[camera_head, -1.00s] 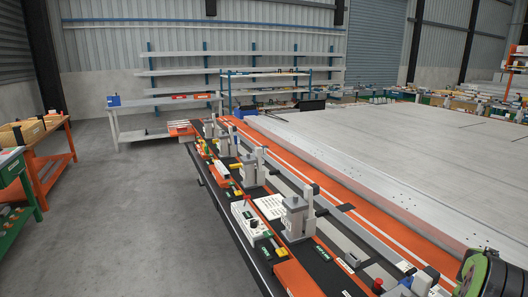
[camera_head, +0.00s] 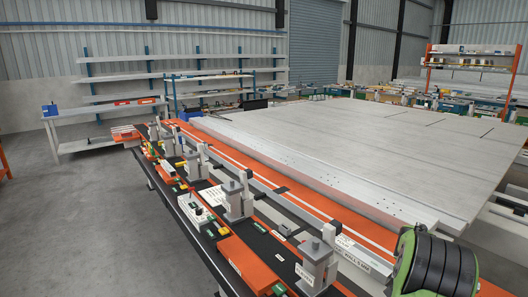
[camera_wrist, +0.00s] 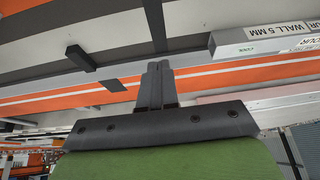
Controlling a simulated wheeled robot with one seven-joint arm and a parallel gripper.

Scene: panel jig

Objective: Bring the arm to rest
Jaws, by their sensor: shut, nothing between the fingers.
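My gripper (camera_wrist: 157,68) shows in the wrist view, with its two dark fingers together and nothing between them. It is over the orange strip with a white line, apart from the surfaces as far as I can tell. In the head view, a green and black part of my arm is at the lower right, beside the near end of the jig; the fingers are not visible there.
The jig's orange rail (camera_head: 285,175) runs along a large pale panel (camera_head: 350,140). The grey floor (camera_head: 70,230) at left is clear.

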